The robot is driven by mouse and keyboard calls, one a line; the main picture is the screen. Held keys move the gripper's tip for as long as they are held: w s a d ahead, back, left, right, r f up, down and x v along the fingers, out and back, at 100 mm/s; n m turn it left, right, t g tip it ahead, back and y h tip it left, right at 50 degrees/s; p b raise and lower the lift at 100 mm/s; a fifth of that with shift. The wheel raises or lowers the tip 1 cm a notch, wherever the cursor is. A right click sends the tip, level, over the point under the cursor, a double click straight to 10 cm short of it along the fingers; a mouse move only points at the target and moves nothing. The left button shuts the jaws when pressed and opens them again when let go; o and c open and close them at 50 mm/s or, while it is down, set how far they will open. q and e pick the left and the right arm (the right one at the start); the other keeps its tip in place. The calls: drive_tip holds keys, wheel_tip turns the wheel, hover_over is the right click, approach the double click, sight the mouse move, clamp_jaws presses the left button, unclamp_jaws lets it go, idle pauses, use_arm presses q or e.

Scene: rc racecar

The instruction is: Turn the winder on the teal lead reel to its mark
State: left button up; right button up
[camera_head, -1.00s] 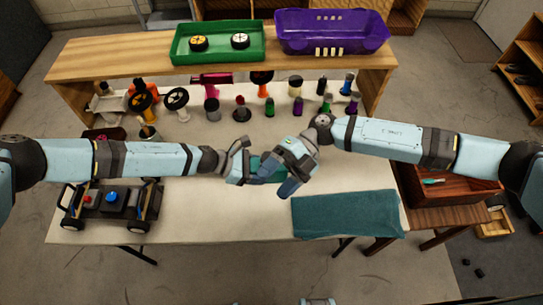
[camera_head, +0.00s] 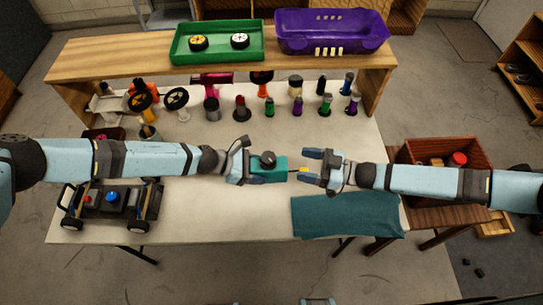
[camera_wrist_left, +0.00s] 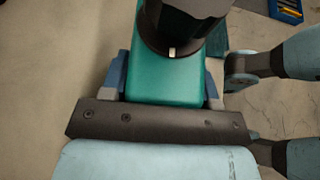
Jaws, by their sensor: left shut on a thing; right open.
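The teal lead reel (camera_head: 276,175) is held in my left gripper (camera_head: 254,172) above the middle of the white table. Its dark round winder (camera_head: 267,158) is on top. In the left wrist view the teal body (camera_wrist_left: 165,82) sits between the fingers, and the black winder (camera_wrist_left: 182,22) shows one pale mark on its near edge. A thin dark lead with a yellow piece (camera_head: 303,170) sticks out of the reel's right end. My right gripper (camera_head: 310,168) is open beside that yellow piece; I cannot tell whether they touch. Any matching mark on the reel is not clear.
A buggy chassis (camera_head: 110,203) stands at the table's left. A teal mat (camera_head: 347,213) lies front right. A wooden box (camera_head: 450,182) is at right.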

sight(271, 158)
drive_tip(key=x, duration=1)
drive_tip(key=shift+s, duration=0.1)
drive_tip(key=c, duration=0.9)
